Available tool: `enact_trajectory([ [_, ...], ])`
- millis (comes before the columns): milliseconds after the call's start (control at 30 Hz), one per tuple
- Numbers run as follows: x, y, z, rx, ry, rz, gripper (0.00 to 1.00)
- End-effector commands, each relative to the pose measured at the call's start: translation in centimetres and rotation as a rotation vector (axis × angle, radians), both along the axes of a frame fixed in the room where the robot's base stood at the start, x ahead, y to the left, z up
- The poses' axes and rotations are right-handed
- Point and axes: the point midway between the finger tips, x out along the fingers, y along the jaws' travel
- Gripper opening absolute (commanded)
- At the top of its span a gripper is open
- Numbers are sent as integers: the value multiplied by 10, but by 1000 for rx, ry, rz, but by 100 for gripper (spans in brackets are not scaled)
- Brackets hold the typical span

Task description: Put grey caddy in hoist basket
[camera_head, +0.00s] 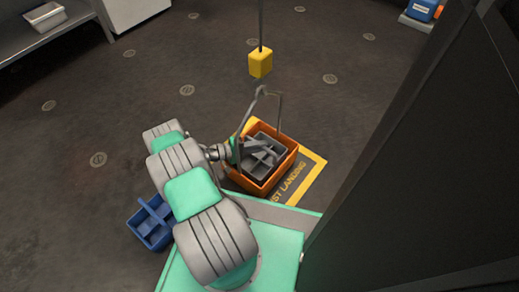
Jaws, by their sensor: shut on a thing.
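The grey caddy (266,161), a divided tray with a bar handle, is inside the orange hoist basket (264,187). It looks slightly tilted, and I cannot tell whether it rests on the basket floor. The basket stands on the floor with its grey bail handle (281,112) upright. My gripper (240,151) is at the basket's left side, shut on the grey caddy. My arm hides part of the basket's left side, and the fingertips are hard to make out.
A yellow hoist block (260,63) hangs on a rod above and behind the basket. Yellow landing marking (313,162) lies around the basket. A blue caddy (148,226) sits on the floor left of my arm. A dark panel (410,150) blocks the right. The floor behind is open.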

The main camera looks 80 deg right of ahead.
Motion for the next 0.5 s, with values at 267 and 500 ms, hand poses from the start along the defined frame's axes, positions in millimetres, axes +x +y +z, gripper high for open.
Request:
enact_trajectory([
  [267,1,-1,1,-4,0,0,0],
  [500,1,-1,-1,-2,-1,0,32],
])
